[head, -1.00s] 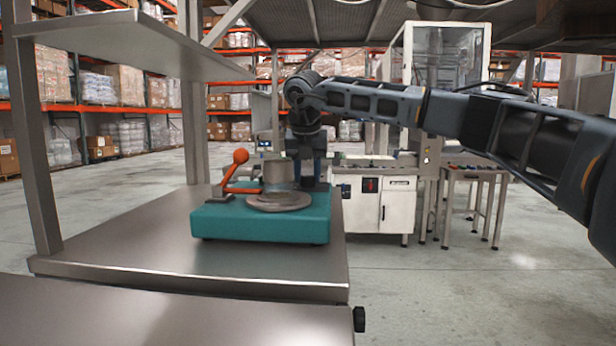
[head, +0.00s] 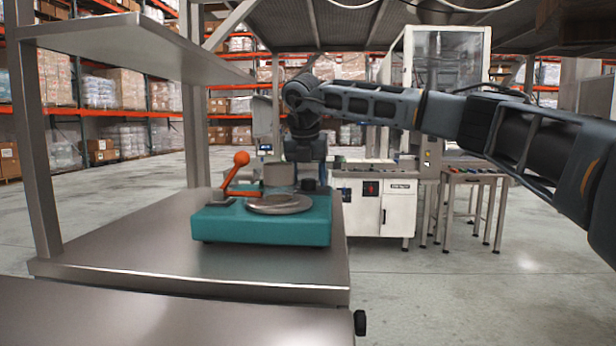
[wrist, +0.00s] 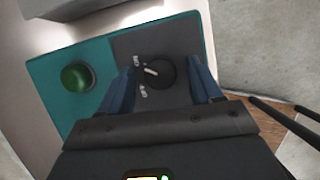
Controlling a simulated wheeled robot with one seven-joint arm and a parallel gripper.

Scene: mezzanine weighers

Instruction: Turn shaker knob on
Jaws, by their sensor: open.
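The shaker is a teal box (head: 262,222) on the steel bench, with a round metal plate and an orange-balled lever on top. In the wrist view its black round knob (wrist: 155,72) sits on a dark grey panel. A white line on the knob points to the upper left, and two small labels beside it are too blurred to read surely. My gripper (wrist: 163,80) is open, its blue fingers one on each side of the knob, apart from it. In the head view my gripper is over the back right corner of the shaker, its fingertips hard to make out.
A green button (wrist: 77,77) sits on the teal panel left of the knob. The orange-balled lever (head: 239,160) stands at the shaker's left. A steel shelf (head: 130,42) overhangs the bench (head: 190,262) at left.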

